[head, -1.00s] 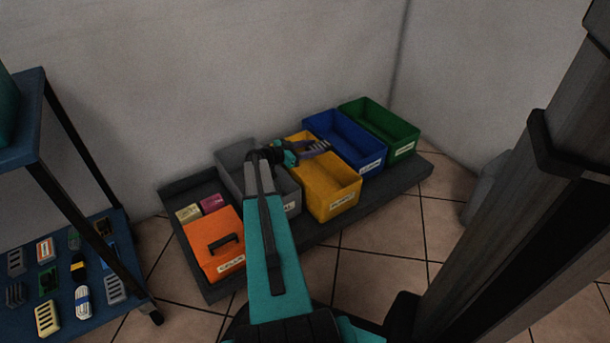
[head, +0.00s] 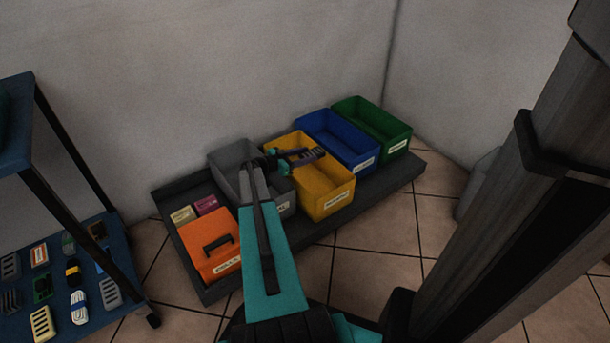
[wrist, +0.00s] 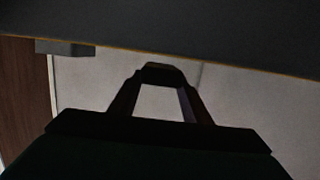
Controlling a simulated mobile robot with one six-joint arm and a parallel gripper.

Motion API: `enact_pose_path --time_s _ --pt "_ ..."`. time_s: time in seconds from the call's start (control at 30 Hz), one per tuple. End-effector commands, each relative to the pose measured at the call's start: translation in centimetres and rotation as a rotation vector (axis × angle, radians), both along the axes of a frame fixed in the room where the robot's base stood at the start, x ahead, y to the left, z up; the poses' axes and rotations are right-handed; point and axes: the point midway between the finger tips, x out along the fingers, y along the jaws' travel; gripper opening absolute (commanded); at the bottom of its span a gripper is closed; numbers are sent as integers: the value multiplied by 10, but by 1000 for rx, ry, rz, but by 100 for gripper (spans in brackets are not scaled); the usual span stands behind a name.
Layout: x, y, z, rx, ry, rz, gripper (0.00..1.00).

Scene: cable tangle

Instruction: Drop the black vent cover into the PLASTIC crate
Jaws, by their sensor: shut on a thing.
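The yellow crate (head: 325,203) stands mid-row on the dark platform. Its front label is blurred but looks like PLASTIC. My gripper (head: 302,157) reaches from the left over the yellow crate's opening. It is shut on a dark slotted piece, the black vent cover (head: 314,153), held over the crate's back part. In the wrist view the two fingers of my gripper (wrist: 160,72) converge at the tips. The vent cover is hard to make out there.
A grey crate (head: 286,198) stands left of the yellow one, blue (head: 363,165) and green (head: 398,147) crates to the right. An orange lidded box (head: 210,262) sits at the front left. A blue cart (head: 60,325) holds several small parts.

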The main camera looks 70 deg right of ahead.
Motion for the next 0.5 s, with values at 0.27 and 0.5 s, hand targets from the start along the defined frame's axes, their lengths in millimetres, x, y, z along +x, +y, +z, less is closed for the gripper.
enact_pose_path --time_s 0.27,0.5 --pt "1 0 -16 0 0 1 21" --pt "1 0 -19 0 0 1 21"
